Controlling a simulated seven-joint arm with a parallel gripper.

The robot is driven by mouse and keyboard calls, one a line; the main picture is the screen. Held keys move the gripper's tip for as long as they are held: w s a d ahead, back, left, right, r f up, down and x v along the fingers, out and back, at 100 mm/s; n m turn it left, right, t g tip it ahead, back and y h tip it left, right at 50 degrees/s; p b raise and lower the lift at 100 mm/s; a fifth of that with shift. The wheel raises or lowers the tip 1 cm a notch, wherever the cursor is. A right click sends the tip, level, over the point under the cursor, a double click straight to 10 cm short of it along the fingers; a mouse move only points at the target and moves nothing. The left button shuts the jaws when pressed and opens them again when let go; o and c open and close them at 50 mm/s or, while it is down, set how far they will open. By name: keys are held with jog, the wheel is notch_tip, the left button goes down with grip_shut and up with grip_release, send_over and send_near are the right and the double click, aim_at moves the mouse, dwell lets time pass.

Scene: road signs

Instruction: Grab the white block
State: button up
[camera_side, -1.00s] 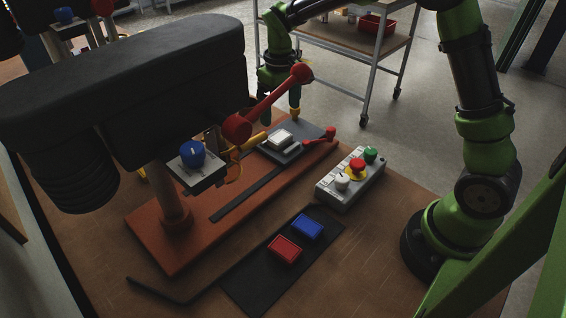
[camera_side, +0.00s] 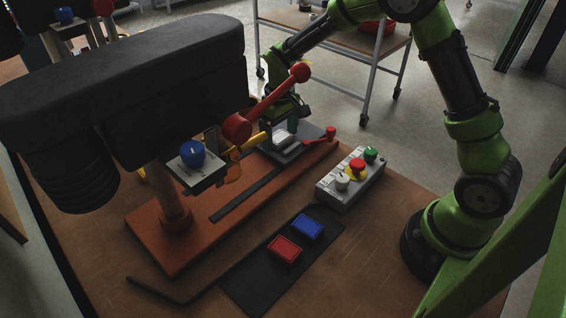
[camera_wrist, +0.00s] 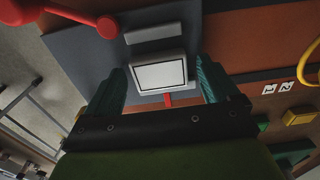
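The white block (camera_wrist: 160,74) lies on a dark grey plate (camera_wrist: 88,52) of the drill press's vise. In the wrist view it sits between the two teal fingers of my gripper (camera_wrist: 160,85), with a gap visible at least on the right side. My gripper is open around it. In the side view my gripper (camera_side: 282,128) is down at the vise, and the white block (camera_side: 281,139) is partly hidden by it.
The drill press (camera_side: 130,80) with red handles (camera_side: 268,101) stands close to the left of my gripper. A control box (camera_side: 350,179) with buttons is at the right. A black mat (camera_side: 262,270) holds a blue block (camera_side: 307,226) and a red block (camera_side: 284,250).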

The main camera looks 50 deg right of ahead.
jog(key=c, duration=1)
